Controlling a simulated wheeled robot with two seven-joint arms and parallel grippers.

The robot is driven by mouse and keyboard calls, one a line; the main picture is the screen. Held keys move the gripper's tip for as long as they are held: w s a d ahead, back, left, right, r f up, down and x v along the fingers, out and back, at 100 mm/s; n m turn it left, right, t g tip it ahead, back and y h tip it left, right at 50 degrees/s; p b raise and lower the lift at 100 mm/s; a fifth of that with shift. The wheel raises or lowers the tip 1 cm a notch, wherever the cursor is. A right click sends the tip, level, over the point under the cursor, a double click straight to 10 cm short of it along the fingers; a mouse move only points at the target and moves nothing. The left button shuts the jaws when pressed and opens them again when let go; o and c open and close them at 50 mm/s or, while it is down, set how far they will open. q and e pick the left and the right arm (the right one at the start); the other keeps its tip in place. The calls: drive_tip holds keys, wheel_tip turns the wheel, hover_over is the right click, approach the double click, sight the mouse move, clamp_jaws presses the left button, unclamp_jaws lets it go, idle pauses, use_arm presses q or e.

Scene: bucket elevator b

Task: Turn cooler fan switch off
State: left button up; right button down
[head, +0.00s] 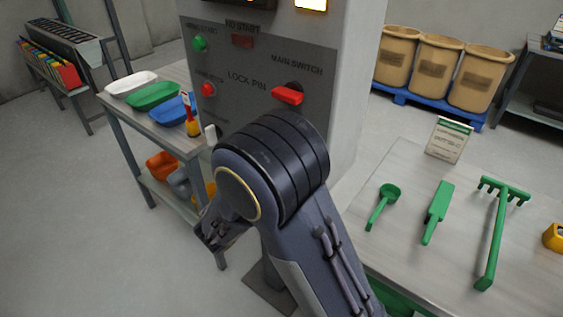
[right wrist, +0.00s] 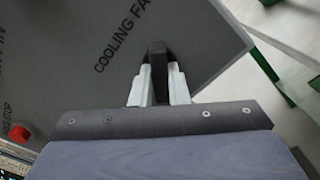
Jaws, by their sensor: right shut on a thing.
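The cooling fan switch (right wrist: 158,58) is a dark lever on the grey control panel, beside the partly visible lettering "COOLING FA" in the right wrist view. My right gripper (right wrist: 157,88) has its two pale fingers on either side of this lever and is shut on it. The lever's base and exact angle are hard to make out. In the head view the grey panel (head: 240,105) faces me, and my right arm crosses its lower part, hiding the fan switch there. My left gripper is not in view.
The panel also carries a red main switch (head: 287,95), a green button (head: 199,43) and a red button (head: 208,89). A table (head: 400,165) with green tools stands right of the cabinet.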

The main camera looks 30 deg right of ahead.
drive_tip(key=shift+n+p, duration=4)
drive_tip(key=shift+n, duration=0.5)
drive_tip(key=shift+f, duration=0.1)
drive_tip(key=c, duration=1.4)
unclamp_jaws()
drive_tip(key=shift+a, duration=0.1)
drive_tip(key=b+v, duration=0.1)
drive_tip(key=v, duration=0.6)
drive_tip(key=shift+s+a+b, duration=0.15)
drive_tip(key=shift+a+b, duration=0.15)
